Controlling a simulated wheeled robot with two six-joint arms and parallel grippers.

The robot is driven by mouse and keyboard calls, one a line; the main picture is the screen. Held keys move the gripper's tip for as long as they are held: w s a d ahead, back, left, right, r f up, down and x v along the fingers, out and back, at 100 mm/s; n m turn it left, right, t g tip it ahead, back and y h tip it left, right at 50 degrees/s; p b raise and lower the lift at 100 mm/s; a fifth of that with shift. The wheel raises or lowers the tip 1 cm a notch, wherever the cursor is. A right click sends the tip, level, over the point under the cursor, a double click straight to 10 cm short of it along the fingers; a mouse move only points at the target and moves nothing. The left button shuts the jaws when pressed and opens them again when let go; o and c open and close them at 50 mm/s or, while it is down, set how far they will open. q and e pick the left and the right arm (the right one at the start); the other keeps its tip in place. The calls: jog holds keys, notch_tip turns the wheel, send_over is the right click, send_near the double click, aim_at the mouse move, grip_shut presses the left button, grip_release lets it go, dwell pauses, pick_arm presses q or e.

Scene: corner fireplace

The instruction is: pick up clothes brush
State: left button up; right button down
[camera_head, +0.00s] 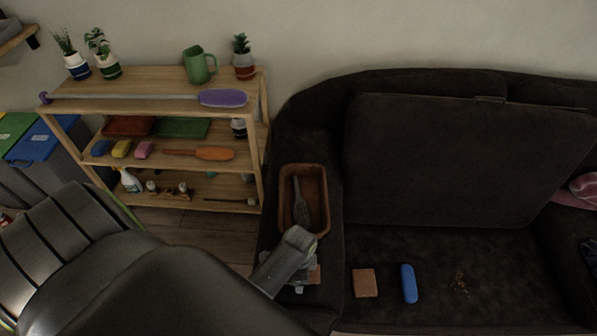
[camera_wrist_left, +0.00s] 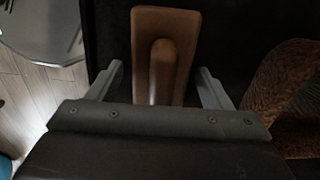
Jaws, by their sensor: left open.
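The clothes brush, a brown wooden block with a raised rounded handle, shows in the left wrist view (camera_wrist_left: 186,50). It lies on a dark surface, between and ahead of the fingers of my open left gripper (camera_wrist_left: 160,74). I see no finger closed on it. In the head view my left gripper (camera_head: 297,276) is low over the sofa's left armrest. It hides most of what is under it, and only a small brown edge (camera_head: 315,273) shows beside it. My right gripper is not in view.
A brown basket (camera_head: 286,222) with a grey brush-like tool (camera_head: 301,207) sits on the armrest just behind the gripper. A tan square (camera_head: 364,283), blue case (camera_head: 408,283) and crumbs (camera_head: 460,284) lie on the seat. A wooden shelf (camera_head: 140,104) stands left.

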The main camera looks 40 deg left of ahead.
pick_arm(q)
jog(key=c, duration=1.1)
jog(key=shift+r, duration=0.15)
notch_tip(320, 180, up, 10)
jog(key=shift+f+p, duration=0.1)
jog(key=shift+p, duration=0.4)
jog(key=o, duration=0.4)
jog(key=shift+c, duration=1.3)
